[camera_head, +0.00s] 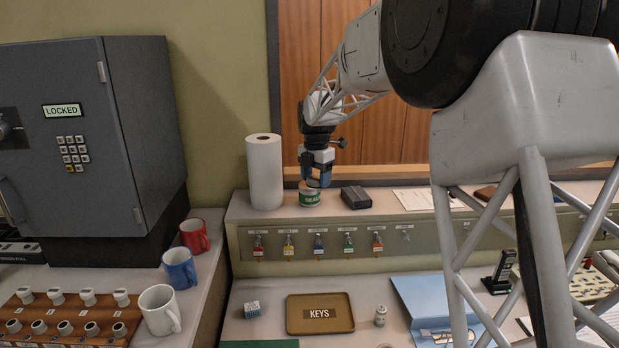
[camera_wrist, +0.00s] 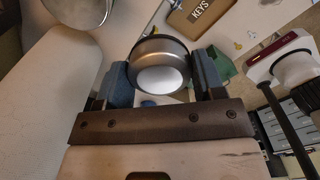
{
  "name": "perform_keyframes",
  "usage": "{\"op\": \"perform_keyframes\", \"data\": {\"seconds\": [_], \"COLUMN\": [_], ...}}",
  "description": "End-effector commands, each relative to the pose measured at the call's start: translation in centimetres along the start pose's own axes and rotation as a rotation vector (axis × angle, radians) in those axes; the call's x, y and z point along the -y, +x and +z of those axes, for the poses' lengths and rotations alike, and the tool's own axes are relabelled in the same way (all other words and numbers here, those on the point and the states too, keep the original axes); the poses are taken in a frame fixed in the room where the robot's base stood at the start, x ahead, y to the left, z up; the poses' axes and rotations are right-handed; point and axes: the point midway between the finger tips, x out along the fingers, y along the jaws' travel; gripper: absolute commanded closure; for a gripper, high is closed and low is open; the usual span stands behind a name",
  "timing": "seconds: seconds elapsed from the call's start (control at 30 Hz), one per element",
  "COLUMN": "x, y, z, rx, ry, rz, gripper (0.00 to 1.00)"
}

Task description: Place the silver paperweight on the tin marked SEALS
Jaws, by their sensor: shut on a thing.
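My gripper (camera_head: 318,176) is at the back shelf, pointing down, at the tin marked SEALS (camera_head: 310,198). The tin is small and round with a green label and stands on the shelf. In the wrist view my gripper (camera_wrist: 158,82) is shut on the silver paperweight (camera_wrist: 152,52), a round metallic piece with a pale end, between two blue-grey pads. In the head view the fingers hide most of the paperweight. The fingertips overlap the tin's top edge in the picture; I cannot tell whether paperweight and tin touch.
A paper towel roll (camera_head: 265,172) stands close left of the tin, and a dark box (camera_head: 356,197) close right. Key tags hang on the shelf front. Below are a KEYS tray (camera_head: 293,329), a small metal cylinder (camera_head: 380,316) and a blue folder (camera_head: 418,300). Mugs stand at left.

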Motion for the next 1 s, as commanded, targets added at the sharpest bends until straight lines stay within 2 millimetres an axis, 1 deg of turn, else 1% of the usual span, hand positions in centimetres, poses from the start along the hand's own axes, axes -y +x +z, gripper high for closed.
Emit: {"op": "perform_keyframes", "data": {"seconds": [0.03,0.2,0.7,0.83,1.0], "x": [-0.6,-2.2,-6.8,-7.6,-8.0], "y": [0.0,0.2,0.8,0.7,0.8], "z": [0.4,1.7,5.2,5.8,6.1], "rx": [0.001,0.001,0.001,0.002,0.001], "ry": [0.000,0.000,0.000,0.000,0.000], "rz": [0.001,0.001,0.001,0.002,0.002], "gripper": [0.77,0.77,0.77,0.77,0.77]}}
